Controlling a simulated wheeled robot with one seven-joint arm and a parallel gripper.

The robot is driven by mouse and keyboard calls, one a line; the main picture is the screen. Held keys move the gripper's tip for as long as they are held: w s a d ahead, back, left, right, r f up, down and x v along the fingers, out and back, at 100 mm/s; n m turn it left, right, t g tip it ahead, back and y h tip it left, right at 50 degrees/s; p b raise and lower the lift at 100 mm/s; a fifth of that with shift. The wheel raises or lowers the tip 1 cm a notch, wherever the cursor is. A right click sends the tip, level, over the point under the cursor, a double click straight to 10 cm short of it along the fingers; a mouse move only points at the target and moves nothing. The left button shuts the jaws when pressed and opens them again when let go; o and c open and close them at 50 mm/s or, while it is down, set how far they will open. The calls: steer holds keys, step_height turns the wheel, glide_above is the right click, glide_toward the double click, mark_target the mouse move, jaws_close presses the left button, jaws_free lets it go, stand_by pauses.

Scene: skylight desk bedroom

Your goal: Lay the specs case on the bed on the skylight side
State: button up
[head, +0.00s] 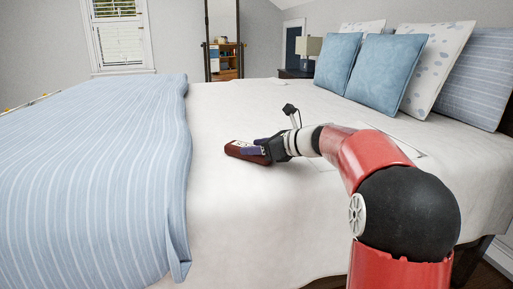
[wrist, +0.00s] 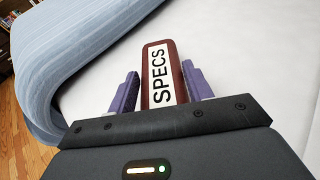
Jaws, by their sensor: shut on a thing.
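The specs case (head: 244,150) is a dark red case with a white label reading SPECS. It also shows in the wrist view (wrist: 162,75), pointing away from me between the two purple fingers. My gripper (head: 264,146) is shut on the specs case, with the fingers on either side of it (wrist: 160,90). The case is at or just above the white sheet of the bed (head: 225,215); I cannot tell whether it touches. The underside of the case is hidden.
A blue striped blanket (head: 95,180) covers the left part of the bed. Blue pillows (head: 385,72) and patterned pillows stand at the right. A nightstand with a lamp (head: 307,46) is behind. A window (head: 120,35) and a mirror (head: 223,40) are at the back. White sheet around the case is clear.

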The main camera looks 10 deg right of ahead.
steer(key=o, duration=1.1)
steer(key=shift+f, duration=0.1)
steer(key=shift+r, duration=0.2)
steer(key=p+v, duration=0.1)
steer(key=v, duration=1.1)
steer(key=s+a+f+n, duration=0.1)
steer(key=a, duration=0.1)
steer(key=s+a+n+g+h, duration=0.1)
steer(key=s+a+n, duration=0.1)
steer(key=s+a+f+n+g, duration=0.1)
steer(key=s+a, duration=0.1)
steer(key=shift+s+f+n, duration=0.1)
steer(key=shift+f+n, duration=0.2)
steer(key=s+a+f+n+g+h, duration=0.1)
steer(key=s+f+n+h, duration=0.2)
steer(key=s+n, duration=0.4)
steer(key=s+a+f+n+g+h, duration=0.1)
steer(key=s+f+n+h, duration=0.2)
steer(key=s+f+n, duration=0.3)
steer(key=s+a+f+n+h, duration=0.1)
steer(key=s+f+n+h, duration=0.2)
steer(key=s+n, duration=0.6)
steer(key=shift+s+f+g, duration=0.4)
steer(key=shift+s+f, duration=0.65)
steer(key=shift+s, duration=0.15)
